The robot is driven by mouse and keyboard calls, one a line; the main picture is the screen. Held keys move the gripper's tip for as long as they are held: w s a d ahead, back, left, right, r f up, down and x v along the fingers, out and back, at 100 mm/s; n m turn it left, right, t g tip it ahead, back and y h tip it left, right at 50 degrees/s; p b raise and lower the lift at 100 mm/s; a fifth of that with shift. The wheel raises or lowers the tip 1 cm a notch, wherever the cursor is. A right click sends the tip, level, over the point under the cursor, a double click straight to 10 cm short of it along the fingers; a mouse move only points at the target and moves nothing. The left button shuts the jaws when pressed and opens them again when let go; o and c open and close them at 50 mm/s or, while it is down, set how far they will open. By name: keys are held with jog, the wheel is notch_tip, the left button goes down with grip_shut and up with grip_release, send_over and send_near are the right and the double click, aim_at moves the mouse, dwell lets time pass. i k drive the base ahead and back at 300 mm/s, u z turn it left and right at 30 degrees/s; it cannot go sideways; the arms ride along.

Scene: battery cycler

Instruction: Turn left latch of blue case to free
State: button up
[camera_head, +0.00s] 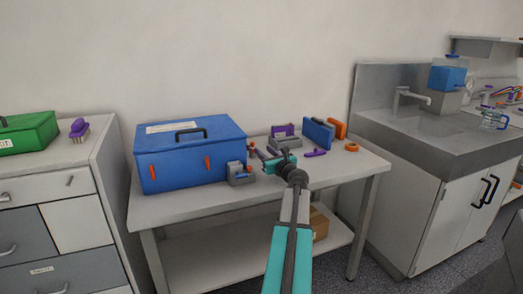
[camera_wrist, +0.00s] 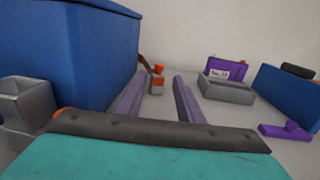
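The blue case (camera_head: 190,150) stands shut at the left of the white table, with a black handle on its lid. Its front carries two orange latches: the left latch (camera_head: 153,172) and the right latch (camera_head: 207,163). Both look roughly upright. My gripper (camera_head: 258,151) is beyond the case's right end, apart from both latches. In the wrist view, the gripper (camera_wrist: 162,82) is open and its two purple fingers have nothing between them; the blue case (camera_wrist: 60,50) is at the left. Neither latch can be made out for sure there.
A grey holder (camera_head: 240,175) stands before the case's right front corner. A small grey and orange item (camera_wrist: 157,80) stands beyond my fingers. A purple item in a grey tray (camera_wrist: 225,92), a blue object (camera_head: 318,133) and an orange ring (camera_head: 352,147) are farther right.

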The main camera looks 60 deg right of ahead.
aim_at(151, 169)
jog(key=k, duration=1)
